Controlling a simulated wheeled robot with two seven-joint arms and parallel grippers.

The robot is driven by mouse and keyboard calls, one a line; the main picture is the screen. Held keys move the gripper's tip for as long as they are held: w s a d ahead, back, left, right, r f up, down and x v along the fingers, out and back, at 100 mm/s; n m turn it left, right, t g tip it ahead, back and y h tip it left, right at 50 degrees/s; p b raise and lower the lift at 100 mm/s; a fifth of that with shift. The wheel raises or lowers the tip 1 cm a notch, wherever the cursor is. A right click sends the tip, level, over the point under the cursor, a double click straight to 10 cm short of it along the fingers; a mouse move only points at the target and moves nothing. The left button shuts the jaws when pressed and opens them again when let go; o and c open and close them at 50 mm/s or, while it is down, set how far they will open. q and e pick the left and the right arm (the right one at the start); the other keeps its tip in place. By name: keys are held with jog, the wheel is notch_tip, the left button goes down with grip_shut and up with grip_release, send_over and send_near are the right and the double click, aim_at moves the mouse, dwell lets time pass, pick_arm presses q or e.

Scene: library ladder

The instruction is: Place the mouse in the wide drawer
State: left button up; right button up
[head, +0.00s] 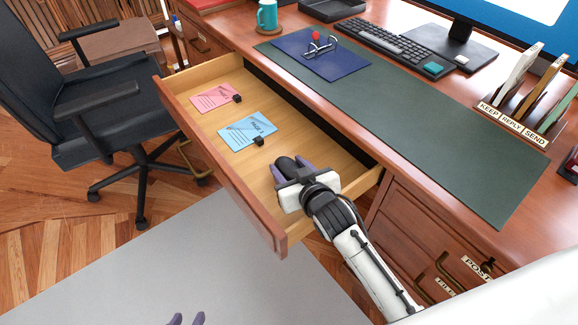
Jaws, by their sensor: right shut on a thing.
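The wide drawer (215,170) is pulled open from the desk, with a pale wooden bottom. My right gripper (289,168) is over the right part of the drawer. Its purple fingers are shut on a dark rounded thing, which looks like the mouse (286,164). The hand hides part of it, and I cannot tell whether it touches the drawer bottom. My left gripper (186,320) shows only as two purple fingertips at the bottom edge, apart, with nothing seen between them.
In the drawer lie a pink paper (212,98) and a blue paper (246,131), each with a small black clip. On the desk are a green mat (430,140), blue folder (318,58), keyboard (385,42) and letter sorter (520,100). A black chair (95,100) stands left.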

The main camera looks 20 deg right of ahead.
jog(key=o, duration=0.9)
jog(key=shift+f, duration=0.15)
jog(key=shift+o, duration=1.4)
jog(key=shift+s+f, duration=0.1)
jog(key=shift+r, duration=0.2)
jog(key=v, duration=0.3)
jog(key=p+v, duration=0.1)
jog(key=v, duration=0.3)
jog(key=r+p+v, duration=0.1)
jog(key=v, duration=0.3)
jog(key=shift+r, duration=0.15)
jog(key=shift+s+r+p, duration=0.2)
jog(key=shift+s+p, duration=0.1)
